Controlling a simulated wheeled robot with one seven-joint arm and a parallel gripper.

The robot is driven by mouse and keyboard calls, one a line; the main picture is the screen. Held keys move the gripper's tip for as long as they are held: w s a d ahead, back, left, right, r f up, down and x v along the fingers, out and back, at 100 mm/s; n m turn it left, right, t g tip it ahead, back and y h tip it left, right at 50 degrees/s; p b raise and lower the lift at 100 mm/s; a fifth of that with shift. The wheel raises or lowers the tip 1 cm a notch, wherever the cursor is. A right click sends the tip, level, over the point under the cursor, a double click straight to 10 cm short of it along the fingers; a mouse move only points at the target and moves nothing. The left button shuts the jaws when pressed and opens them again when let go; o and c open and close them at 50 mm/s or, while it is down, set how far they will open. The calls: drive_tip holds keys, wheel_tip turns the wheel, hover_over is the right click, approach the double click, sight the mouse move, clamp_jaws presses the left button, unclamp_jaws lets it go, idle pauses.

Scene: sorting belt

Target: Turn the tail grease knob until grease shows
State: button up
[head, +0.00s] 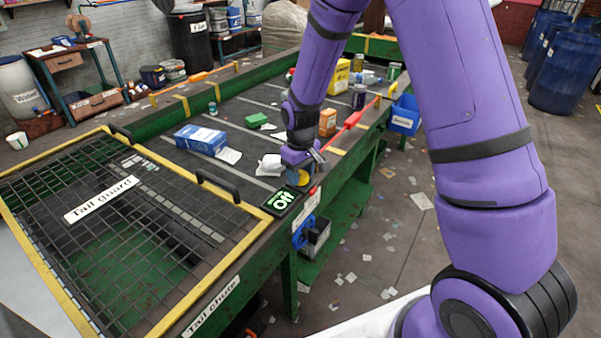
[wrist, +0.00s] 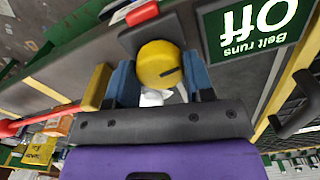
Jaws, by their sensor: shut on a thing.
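The round yellow knob (wrist: 159,62), which I take for the tail grease knob, is on a dark mount on the belt frame. A short dark line marks its face. My gripper (wrist: 162,72) has its two blue fingers on either side of the knob and is shut on it. In the head view the knob (head: 299,178) shows just under my gripper (head: 303,166), by the near end of the belt. A pale patch (wrist: 154,97) shows between the fingers; I cannot tell whether it is grease or litter on the belt.
A lit sign (head: 281,200) beside the knob reads "Off". The tail guard (head: 100,199) is a mesh with black handles. The belt (head: 235,138) carries a blue box (head: 200,139) and several other items. A red cord (head: 345,125) runs along the rail.

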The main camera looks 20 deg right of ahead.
sight(301, 174)
drive_tip(key=o, duration=0.9)
wheel_tip(301, 174, up, 11)
drive_tip(key=shift+f, duration=0.1)
idle(0.5)
drive_tip(key=s+d+r+m+t, duration=0.2)
drive_tip(key=s+d+r+t, duration=0.15)
drive_tip(key=s+r, duration=1.05)
drive_tip(key=s+d+r+m, duration=0.1)
drive_tip(key=s+r, duration=0.1)
drive_tip(key=s, duration=0.3)
drive_tip(key=s+d+r+t, duration=0.1)
drive_tip(key=s+r, duration=0.1)
drive_tip(key=s, duration=0.3)
drive_tip(key=s+d+r+m, duration=0.1)
drive_tip(key=s+r, duration=0.2)
drive_tip(key=s, duration=0.2)
drive_tip(key=shift+s+d+r+m+t, duration=0.1)
drive_tip(key=shift+s+d+m+t, duration=0.1)
drive_tip(key=shift+m+t, duration=0.15)
